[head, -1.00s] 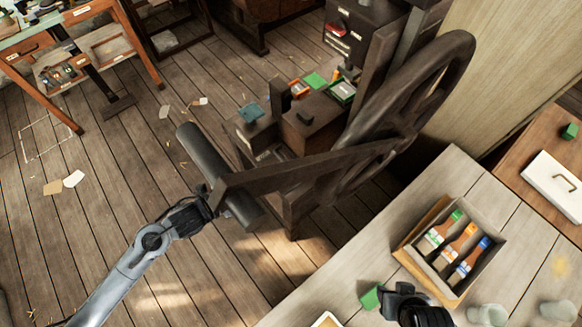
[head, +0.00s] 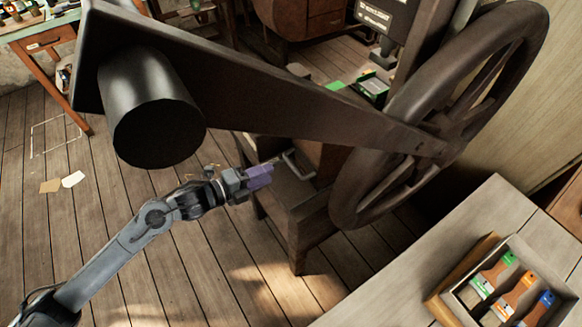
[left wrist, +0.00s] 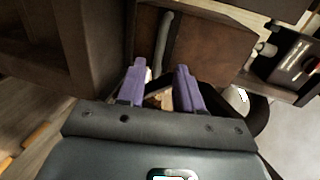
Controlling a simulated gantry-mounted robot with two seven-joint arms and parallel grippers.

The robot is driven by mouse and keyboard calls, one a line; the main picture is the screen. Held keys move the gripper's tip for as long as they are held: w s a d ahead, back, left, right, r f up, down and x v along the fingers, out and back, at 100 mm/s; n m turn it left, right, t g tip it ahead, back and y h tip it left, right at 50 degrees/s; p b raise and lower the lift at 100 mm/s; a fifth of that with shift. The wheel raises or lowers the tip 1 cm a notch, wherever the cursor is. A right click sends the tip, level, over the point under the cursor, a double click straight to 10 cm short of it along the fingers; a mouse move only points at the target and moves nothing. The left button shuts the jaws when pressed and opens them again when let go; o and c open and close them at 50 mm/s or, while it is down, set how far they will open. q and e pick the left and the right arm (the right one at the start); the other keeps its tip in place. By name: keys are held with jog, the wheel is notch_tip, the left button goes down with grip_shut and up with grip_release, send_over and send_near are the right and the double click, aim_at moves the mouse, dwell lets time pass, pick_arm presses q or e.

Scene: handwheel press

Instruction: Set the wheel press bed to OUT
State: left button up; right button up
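The press's spoked handwheel (head: 395,200) stands at the right of the head view. Its long crank arm (head: 300,105) reaches up and left to a thick black cylindrical grip (head: 155,115) close to the camera. Below the crank, a dark box-like part of the press carries a pale bar handle (head: 297,166). My left gripper (head: 268,172), with purple fingers, is just left of this bar. In the left wrist view the fingers (left wrist: 160,88) are apart, and the bar (left wrist: 164,48) lies ahead of them on a brown panel. I cannot tell the bed's position. My right gripper is out of view.
A grey plank table (head: 465,235) at the lower right holds a box of brushes (head: 515,285). The crank arm hangs over my left gripper. Open plank floor (head: 110,215) lies to the left.

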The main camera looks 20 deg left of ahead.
aim_at(291, 164)
pick_arm(q)
jog(key=b+x, duration=0.2)
jog(key=x, duration=0.7)
jog(key=shift+w+d, duration=0.1)
jog(key=shift+c, duration=0.4)
grip_shut()
